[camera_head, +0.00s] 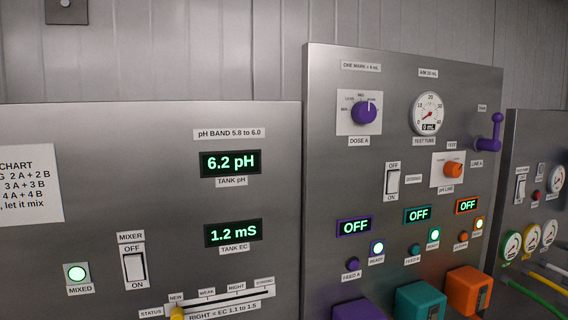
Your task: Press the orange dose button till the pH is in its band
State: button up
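The small orange button (463,237) is on the right-hand steel panel, above an orange box (468,290); its label is too small to read. Above it, an orange-framed display (467,206) reads OFF, and a green lamp (478,223) beside it is lit. The tank pH display (230,164) on the left panel reads 6.2 pH. The label above it (229,133) gives the pH band as 5.8 to 6.0. An orange knob (453,170) sits at the pH LINE label. My gripper is not in view.
Purple (353,264) and teal (414,250) buttons sit left of the orange one, with OFF displays above. Purple and teal boxes jut out below. The mixer switch (134,267) and lit MIXED lamp (77,273) are at left. A purple lever (495,131) protrudes at right.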

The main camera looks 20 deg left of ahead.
grip_shut()
dwell(1.5)
